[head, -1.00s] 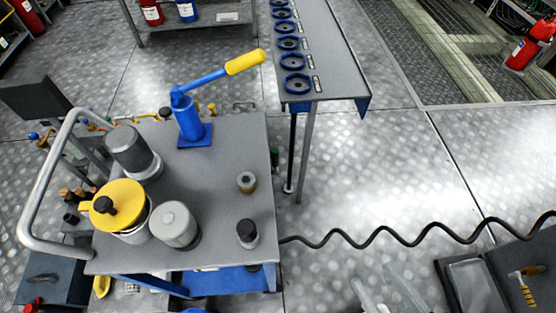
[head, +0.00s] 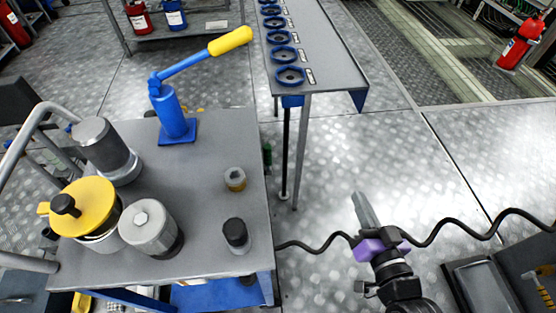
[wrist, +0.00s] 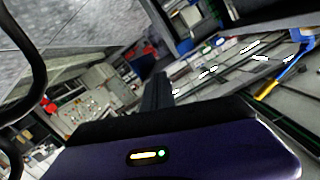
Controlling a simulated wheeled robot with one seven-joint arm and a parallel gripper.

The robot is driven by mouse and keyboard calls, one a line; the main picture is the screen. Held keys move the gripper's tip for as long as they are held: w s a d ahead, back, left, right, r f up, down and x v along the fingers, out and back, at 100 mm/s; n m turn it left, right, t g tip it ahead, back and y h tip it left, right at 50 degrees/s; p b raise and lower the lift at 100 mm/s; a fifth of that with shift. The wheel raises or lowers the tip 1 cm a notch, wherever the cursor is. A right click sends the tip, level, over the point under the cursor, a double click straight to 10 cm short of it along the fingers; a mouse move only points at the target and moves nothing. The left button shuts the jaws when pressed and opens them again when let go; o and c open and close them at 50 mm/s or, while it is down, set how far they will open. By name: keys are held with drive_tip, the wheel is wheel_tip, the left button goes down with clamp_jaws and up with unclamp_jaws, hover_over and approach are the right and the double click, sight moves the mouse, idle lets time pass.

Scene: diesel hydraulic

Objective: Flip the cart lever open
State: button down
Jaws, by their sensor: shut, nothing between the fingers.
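The cart (head: 215,208) has a grey top and stands at the left in the head view. A blue lever post (head: 172,115) rises from its far edge on a blue base plate. The lever (head: 205,52) slants up to the right and ends in a yellow grip (head: 230,40). The blue and yellow lever also shows at the right of the wrist view (wrist: 285,70), tilted. My gripper (head: 364,208) is right of the cart, apart from it and from the lever. Its fingers are together and empty.
Several cylinders, one with a yellow top (head: 84,207), stand on the cart. A narrow table (head: 315,55) with blue rings is behind and right of it. A coiled black cable (head: 460,232) crosses the lower right. The floor between is bare.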

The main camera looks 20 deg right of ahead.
drive_tip(key=w+d+f+m+y+b, duration=0.25)
drive_tip(key=w+f, duration=0.25)
drive_tip(key=w, duration=0.3)
drive_tip(key=w+d+f+m+y+b, duration=0.2)
drive_tip(key=w+d+f+m+b, duration=0.15)
drive_tip(key=w, duration=0.55)
drive_tip(key=w+a+r+n+y, duration=0.1)
drive_tip(key=w+a+r+y, duration=0.1)
drive_tip(key=a+y, duration=0.5)
drive_tip(key=shift+w+n+y, duration=0.15)
drive_tip(key=shift+n+y, duration=0.15)
drive_tip(key=shift+y, duration=0.85)
drive_tip(key=shift+w, duration=0.1)
drive_tip(key=w+a+b, duration=0.1)
drive_tip(key=w+a, duration=0.4)
drive_tip(key=a, duration=0.2)
drive_tip(key=shift+w+a, duration=0.15)
drive_tip(key=shift+a, duration=0.2)
